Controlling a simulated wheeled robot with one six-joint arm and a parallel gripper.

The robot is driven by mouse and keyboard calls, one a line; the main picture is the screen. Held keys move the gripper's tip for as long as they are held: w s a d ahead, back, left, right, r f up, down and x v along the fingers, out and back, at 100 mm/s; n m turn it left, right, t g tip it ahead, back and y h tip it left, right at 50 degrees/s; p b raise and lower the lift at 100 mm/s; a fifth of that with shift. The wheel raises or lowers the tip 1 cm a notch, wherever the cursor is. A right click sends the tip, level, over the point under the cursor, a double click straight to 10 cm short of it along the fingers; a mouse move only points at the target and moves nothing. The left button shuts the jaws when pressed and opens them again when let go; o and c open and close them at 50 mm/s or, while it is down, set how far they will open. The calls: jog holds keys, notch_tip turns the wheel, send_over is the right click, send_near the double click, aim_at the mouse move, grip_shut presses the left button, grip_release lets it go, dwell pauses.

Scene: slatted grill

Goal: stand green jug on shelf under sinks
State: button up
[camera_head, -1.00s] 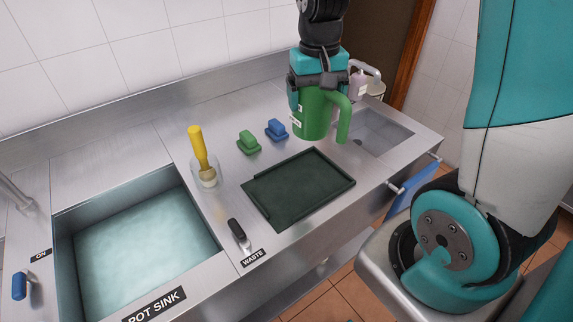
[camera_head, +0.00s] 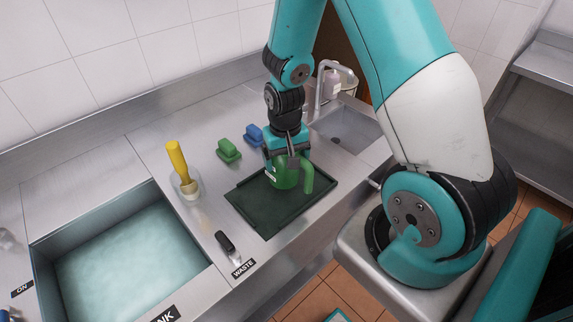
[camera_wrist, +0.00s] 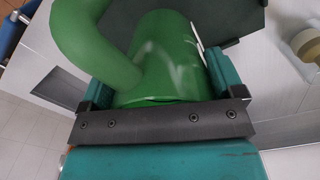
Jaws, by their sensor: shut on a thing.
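The green jug (camera_head: 287,178) is upright over the dark green tray (camera_head: 262,222), its handle toward the right. I cannot tell whether its base touches the tray. My gripper (camera_head: 286,160) points down and is shut on the jug's upper part. In the wrist view the jug (camera_wrist: 172,62) fills the space between the jaws of my gripper (camera_wrist: 165,95), with its curved handle at the upper left. The pot sink (camera_head: 130,255) holds cloudy water at the left, and a smaller sink (camera_head: 345,130) is at the right. The shelf under the sinks is not clearly visible.
A yellow-handled brush (camera_head: 178,160) stands in a clear holder left of the tray. Green (camera_head: 228,150) and blue (camera_head: 254,135) blocks sit behind it. A black-handled scraper (camera_head: 226,242) lies near the WASTE label. A tap and dispenser stand by the small sink.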

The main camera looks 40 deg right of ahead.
aim_at(286, 169)
jog(key=shift+f+p, duration=0.3)
jog(key=shift+f, duration=1.45)
jog(key=shift+f, duration=0.2)
jog(key=o, duration=0.7)
